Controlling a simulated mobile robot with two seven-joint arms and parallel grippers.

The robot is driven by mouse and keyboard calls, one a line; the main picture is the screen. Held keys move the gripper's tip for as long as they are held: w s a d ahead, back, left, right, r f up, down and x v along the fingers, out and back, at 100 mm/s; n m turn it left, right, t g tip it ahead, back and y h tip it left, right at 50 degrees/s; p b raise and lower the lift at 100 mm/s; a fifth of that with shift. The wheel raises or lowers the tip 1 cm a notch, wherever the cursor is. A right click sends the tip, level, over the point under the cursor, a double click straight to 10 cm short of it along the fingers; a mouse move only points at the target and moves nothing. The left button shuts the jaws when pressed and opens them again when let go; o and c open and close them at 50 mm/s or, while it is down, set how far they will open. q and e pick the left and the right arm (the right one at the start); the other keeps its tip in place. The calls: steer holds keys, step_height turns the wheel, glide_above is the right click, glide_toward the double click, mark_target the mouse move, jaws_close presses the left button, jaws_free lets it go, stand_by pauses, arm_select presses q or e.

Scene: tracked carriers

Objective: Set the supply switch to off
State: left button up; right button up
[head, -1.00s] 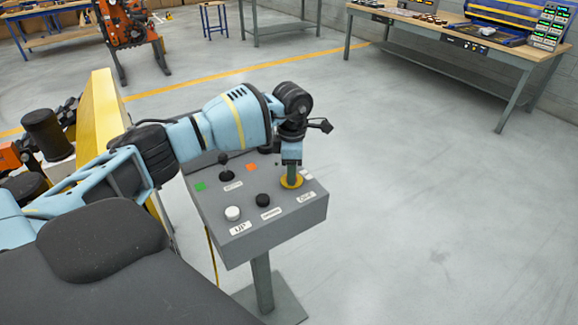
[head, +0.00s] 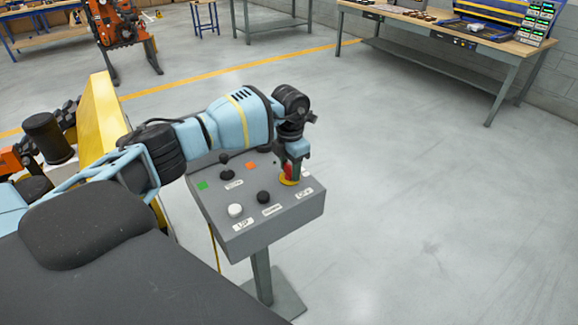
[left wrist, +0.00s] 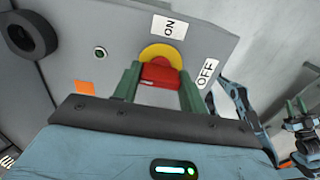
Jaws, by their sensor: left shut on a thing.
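The supply switch has a red handle (left wrist: 162,73) on a yellow disc (left wrist: 162,50), set in the grey control box (head: 260,237). In the left wrist view an ON label (left wrist: 169,26) lies above the disc and an OFF label (left wrist: 207,73) to its right. My left gripper (head: 293,170) is at the switch, its green fingers shut on the red handle, one on each side. The handle's far part is hidden, and I cannot tell exactly which label it points at. My right gripper (left wrist: 297,106) shows small at the right edge of the left wrist view.
The box also carries a black lever (head: 226,170), a white button (head: 235,210), a black button (head: 264,197) and green and orange squares. It stands on a post. A yellow panel (head: 100,130) is at left. The floor at right is clear.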

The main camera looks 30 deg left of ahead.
mark_target(290, 166)
stand_by(0.3)
arm_select(q)
steer(key=o, duration=1)
steer(key=shift+r, duration=3.9)
